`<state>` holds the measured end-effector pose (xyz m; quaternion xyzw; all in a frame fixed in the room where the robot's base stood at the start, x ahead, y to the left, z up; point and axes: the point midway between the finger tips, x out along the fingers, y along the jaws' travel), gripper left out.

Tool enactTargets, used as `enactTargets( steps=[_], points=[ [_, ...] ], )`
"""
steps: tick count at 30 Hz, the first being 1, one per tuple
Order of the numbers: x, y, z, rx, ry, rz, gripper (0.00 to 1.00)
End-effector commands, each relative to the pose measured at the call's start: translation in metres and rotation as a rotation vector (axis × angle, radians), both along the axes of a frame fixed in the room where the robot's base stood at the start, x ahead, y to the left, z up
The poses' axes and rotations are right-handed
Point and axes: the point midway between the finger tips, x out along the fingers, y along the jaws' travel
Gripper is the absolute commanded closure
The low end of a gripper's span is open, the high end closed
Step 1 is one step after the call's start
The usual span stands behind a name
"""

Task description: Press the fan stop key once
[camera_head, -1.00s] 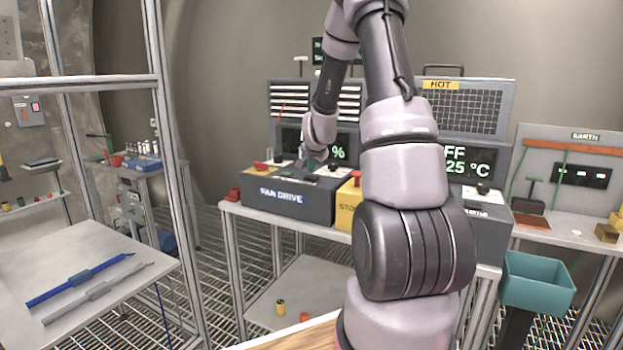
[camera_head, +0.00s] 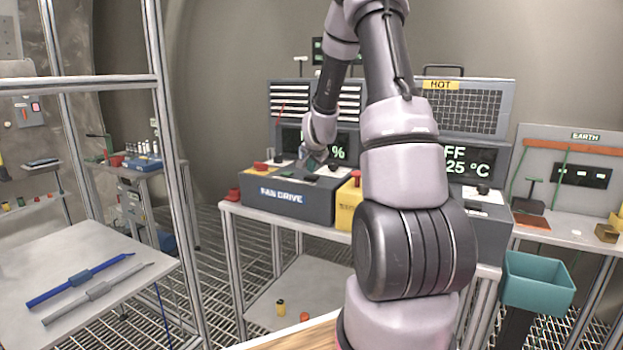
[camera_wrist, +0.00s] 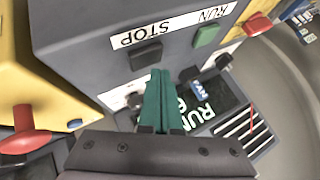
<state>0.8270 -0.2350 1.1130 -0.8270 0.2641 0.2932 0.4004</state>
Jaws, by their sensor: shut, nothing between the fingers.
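The fan drive box (camera_head: 287,196) stands on the bench, left of centre in the head view. In the wrist view its white label strip reads STOP and RUN, upside down. The dark stop key (camera_wrist: 145,56) lies beside the STOP lettering, and the green run key (camera_wrist: 207,37) is farther right. My gripper (camera_wrist: 160,72) is shut and empty, its green fingertips close beside the stop key's edge. I cannot tell whether they touch it. In the head view my gripper (camera_head: 312,163) is small and partly hidden over the box top.
A yellow box with a red knob (camera_wrist: 20,140) stands beside the drive box. A red knob (camera_wrist: 258,26) is beyond the run key. The fan display (camera_wrist: 205,100) is behind the fingers. A teal bin (camera_head: 538,283) hangs at the right.

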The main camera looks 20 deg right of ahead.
Motion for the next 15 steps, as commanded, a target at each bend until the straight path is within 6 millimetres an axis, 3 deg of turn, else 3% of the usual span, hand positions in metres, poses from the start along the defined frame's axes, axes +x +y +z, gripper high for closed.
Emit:
enactTargets(
  steps=[15],
  points=[
    [-0.0002,0.0001,-0.0083,0.0,0.0,0.0,1.0]
  ],
)
